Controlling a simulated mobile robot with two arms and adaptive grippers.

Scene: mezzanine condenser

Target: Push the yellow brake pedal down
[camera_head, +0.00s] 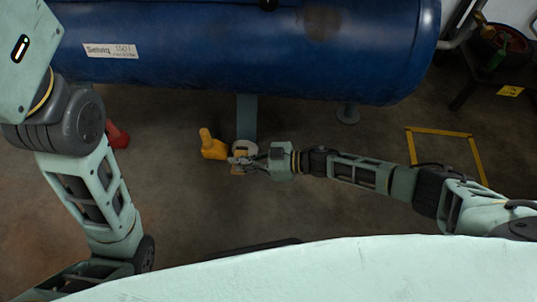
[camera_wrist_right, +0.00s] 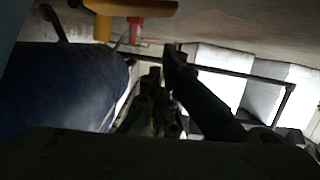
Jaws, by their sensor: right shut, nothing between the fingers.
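The yellow brake pedal (camera_head: 212,146) stands low near the floor, in front of the blue tank, left of the middle in the head view. My right gripper (camera_head: 237,160) is shut and empty just to the right of the pedal. I cannot tell whether they touch. A yellow part also shows at the top edge of the right wrist view (camera_wrist_right: 150,8), apart from the dark fingers of my right gripper (camera_wrist_right: 162,85). My left arm shows at the left of the head view, but its gripper does not.
A large blue tank (camera_head: 240,40) on legs spans the back. A red pedal-like part (camera_head: 117,136) lies to the left, partly behind my left arm. A yellow floor marking (camera_head: 440,131) is at the right. The floor between is mostly clear.

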